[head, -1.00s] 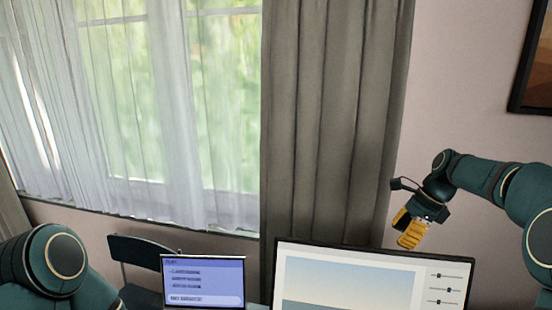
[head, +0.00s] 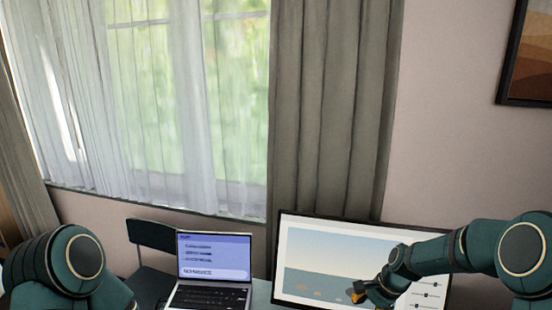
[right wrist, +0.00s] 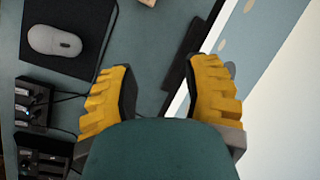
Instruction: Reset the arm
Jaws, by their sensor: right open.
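My right arm comes in from the right in the head view, and its gripper (head: 358,292) is low in front of the monitor (head: 330,258). In the right wrist view the yellow fingers of that gripper (right wrist: 163,95) are spread apart with nothing between them. The table top (right wrist: 155,45) and part of the monitor lie beyond the fingers. My left arm shows only as a shoulder and upper link at the lower left of the head view. The left gripper is out of view.
An open laptop (head: 214,258) stands left of the monitor, with a dark chair (head: 152,236) behind it. In the right wrist view a grey mouse (right wrist: 54,40) lies on a black pad (right wrist: 88,20), near dark holders (right wrist: 34,104) at the left edge. Curtains (head: 330,110) hang behind.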

